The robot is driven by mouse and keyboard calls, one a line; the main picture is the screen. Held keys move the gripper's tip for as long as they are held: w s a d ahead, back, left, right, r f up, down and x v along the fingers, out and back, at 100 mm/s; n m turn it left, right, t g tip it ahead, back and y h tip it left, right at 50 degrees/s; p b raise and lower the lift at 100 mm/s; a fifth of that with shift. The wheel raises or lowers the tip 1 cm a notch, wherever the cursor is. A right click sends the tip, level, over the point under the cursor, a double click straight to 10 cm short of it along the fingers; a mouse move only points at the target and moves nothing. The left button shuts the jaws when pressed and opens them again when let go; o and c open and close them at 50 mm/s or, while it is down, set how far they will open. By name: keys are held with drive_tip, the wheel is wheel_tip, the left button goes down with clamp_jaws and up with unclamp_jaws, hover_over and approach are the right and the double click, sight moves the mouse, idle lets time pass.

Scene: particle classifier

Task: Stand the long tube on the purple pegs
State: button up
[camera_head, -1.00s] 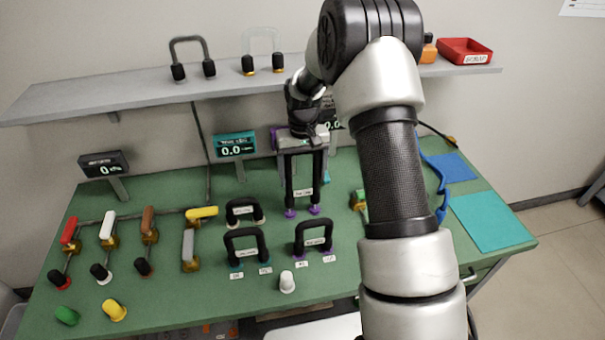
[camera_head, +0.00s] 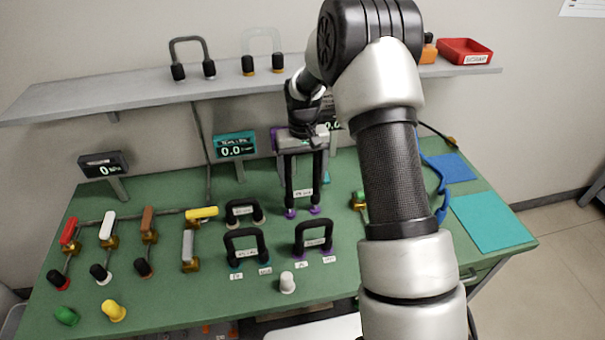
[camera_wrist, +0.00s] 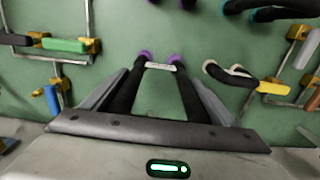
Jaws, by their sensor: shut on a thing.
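The long tube (camera_head: 289,180) is a black upside-down U with two long legs. My gripper (camera_head: 302,150) is shut on its upper part, and the tube hangs upright below it. The leg ends meet the two purple pegs (camera_head: 290,213) on the green bench. In the wrist view, the tube's legs (camera_wrist: 126,92) run between my gripper's grey fingers (camera_wrist: 158,95) to the purple pegs (camera_wrist: 145,55). I cannot tell how far the ends sit over the pegs. A white label (camera_wrist: 160,67) lies across between the legs near the pegs.
Black U-tubes (camera_head: 246,247) (camera_head: 313,238) stand on pegs in front, with another (camera_head: 244,212) to the left. A white-capped post (camera_head: 287,282) stands nearer. Coloured valve handles (camera_head: 202,213) fill the left. My arm hides part of the right side. A shelf (camera_head: 130,92) runs behind.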

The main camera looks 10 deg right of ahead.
drive_tip(key=shift+f+b, duration=1.25)
drive_tip(key=shift+f, duration=0.45)
drive_tip(key=o, duration=1.2)
wheel_tip(320, 180, up, 17)
drive_tip(key=shift+r, duration=0.2)
drive_tip(key=s+r+t+p, duration=0.1)
drive_tip(key=s+r+t, duration=0.1)
drive_tip(key=s+r, duration=0.7)
drive_tip(key=s+r+t+p, duration=0.1)
drive_tip(key=s+r, duration=0.1)
drive_tip(key=s, duration=0.9)
drive_tip(key=s+r+t+p, duration=0.1)
drive_tip(key=s+r+t, duration=0.1)
drive_tip(key=s, duration=0.8)
drive_tip(key=shift+s+r+t+p, duration=0.3)
drive_tip(key=shift+s+r+p, duration=0.1)
drive_tip(key=shift+r, duration=0.15)
